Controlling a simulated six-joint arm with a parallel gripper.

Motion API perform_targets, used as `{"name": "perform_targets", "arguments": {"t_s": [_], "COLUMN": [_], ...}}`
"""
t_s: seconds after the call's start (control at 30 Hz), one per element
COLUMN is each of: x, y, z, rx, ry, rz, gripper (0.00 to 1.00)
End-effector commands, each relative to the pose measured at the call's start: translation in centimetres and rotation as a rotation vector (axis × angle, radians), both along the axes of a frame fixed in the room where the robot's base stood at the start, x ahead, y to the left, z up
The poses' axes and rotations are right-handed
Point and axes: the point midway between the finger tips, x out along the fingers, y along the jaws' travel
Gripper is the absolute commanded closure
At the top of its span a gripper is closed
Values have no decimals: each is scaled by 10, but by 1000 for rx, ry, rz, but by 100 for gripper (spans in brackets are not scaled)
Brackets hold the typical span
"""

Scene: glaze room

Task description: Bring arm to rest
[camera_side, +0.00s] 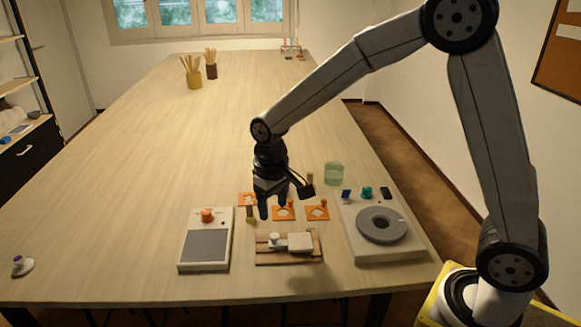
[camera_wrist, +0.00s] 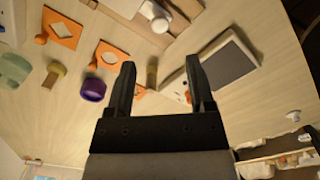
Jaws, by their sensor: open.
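My gripper (camera_side: 274,208) hangs jaws-down over the front part of the long wooden table (camera_side: 190,130), among the orange square plates. In the wrist view my gripper (camera_wrist: 160,63) is open, its two black fingers apart. A small olive cylinder (camera_wrist: 152,73) shows between the fingers in that picture; it does not look gripped. In the side view this olive piece (camera_side: 250,213) stands beside the left finger. How high the fingertips are above the table is hard to tell. The arm is bent, reaching out left from its base at the right.
Close by are orange plates (camera_side: 317,213), a wooden fixture with a white block (camera_side: 300,242), a flat panel with a grey face (camera_side: 206,245) and a grey disc unit (camera_side: 381,225). A green glass (camera_side: 334,173) and purple cup (camera_wrist: 93,89) stand near. The table's left middle is clear.

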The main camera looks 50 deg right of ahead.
Motion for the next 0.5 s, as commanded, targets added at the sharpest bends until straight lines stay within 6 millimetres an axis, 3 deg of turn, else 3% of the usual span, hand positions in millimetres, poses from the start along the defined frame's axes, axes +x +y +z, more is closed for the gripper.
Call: {"name": "perform_targets", "arguments": {"t_s": [0.27, 0.5], "x": [-3, -24], "y": [-1, -11], "z": [0, -3], "rx": [0, 4], "ry": [-3, -42], "rz": [0, -2], "gripper": [31, 31]}}
